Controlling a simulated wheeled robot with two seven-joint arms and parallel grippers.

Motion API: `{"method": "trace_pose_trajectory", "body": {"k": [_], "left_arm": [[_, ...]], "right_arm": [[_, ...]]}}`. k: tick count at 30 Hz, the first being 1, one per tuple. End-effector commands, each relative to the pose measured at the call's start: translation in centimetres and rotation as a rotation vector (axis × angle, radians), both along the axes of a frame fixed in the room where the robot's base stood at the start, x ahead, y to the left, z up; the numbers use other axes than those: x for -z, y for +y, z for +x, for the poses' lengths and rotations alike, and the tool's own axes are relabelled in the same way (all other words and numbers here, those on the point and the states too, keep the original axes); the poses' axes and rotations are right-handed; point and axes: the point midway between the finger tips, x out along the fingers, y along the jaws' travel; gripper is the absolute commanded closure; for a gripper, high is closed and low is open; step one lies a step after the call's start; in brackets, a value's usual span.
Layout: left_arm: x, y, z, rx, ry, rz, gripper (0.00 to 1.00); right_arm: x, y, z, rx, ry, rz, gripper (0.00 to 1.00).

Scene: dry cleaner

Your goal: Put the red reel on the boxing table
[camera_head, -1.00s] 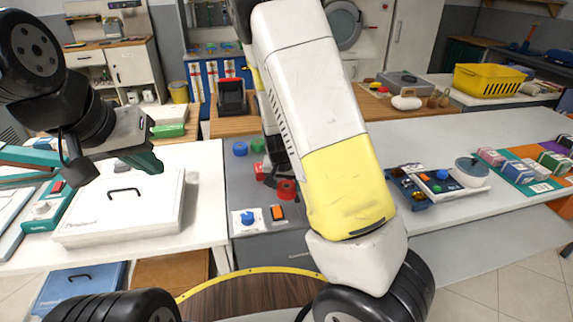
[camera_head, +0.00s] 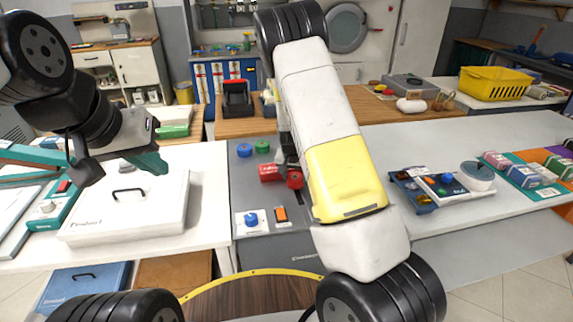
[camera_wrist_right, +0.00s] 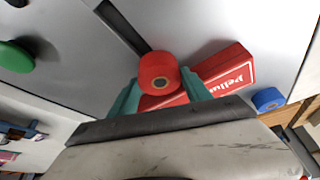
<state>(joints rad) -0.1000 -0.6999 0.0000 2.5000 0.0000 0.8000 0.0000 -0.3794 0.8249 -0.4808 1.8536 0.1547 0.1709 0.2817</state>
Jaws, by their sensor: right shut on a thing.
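The red reel (camera_head: 295,179) is between the teal fingers of my right gripper (camera_head: 290,166), over the grey-topped counter in the middle. The right wrist view shows the reel (camera_wrist_right: 158,68) with a finger on either side; the gripper is shut on it. A red box with white lettering (camera_wrist_right: 224,70) lies close beside the reel; it also shows in the head view (camera_head: 269,173). I cannot tell whether the reel still touches the counter. My left gripper (camera_head: 150,160) hangs over the white case on the left table; its jaw opening is not clear. No table is labelled as the boxing table.
A blue reel (camera_head: 244,151) and a green reel (camera_head: 262,147) stand on the grey counter (camera_head: 250,190), with a blue knob (camera_head: 251,219) nearer me. The white table at right (camera_head: 450,140) has broad free room behind a tray of parts (camera_head: 425,188).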

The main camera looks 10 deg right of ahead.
Motion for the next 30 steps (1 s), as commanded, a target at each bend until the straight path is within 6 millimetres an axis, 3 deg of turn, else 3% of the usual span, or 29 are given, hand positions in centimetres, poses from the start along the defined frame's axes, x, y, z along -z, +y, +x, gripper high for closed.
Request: {"method": "trace_pose_trajectory", "body": {"k": [8, 9, 10, 22, 30], "left_arm": [[0.0, 0.0, 0.0, 0.000, 0.000, 0.000, 1.00], [0.0, 0.0, 0.0, 0.000, 0.000, 0.000, 1.00], [0.0, 0.0, 0.0, 0.000, 0.000, 0.000, 1.00], [0.0, 0.0, 0.0, 0.000, 0.000, 0.000, 1.00], [0.0, 0.0, 0.0, 0.000, 0.000, 0.000, 1.00]], "right_arm": [[0.2, 0.0, 0.0, 0.001, -0.001, 0.000, 0.85], [0.2, 0.0, 0.0, 0.001, -0.001, 0.001, 0.38], [0.2, 0.0, 0.0, 0.001, -0.001, 0.001, 0.34], [-0.5, 0.1, -0.1, 0.000, -0.003, 0.000, 0.34], [-5.4, 0.9, -1.9, -0.002, -0.005, 0.001, 0.34]]}}
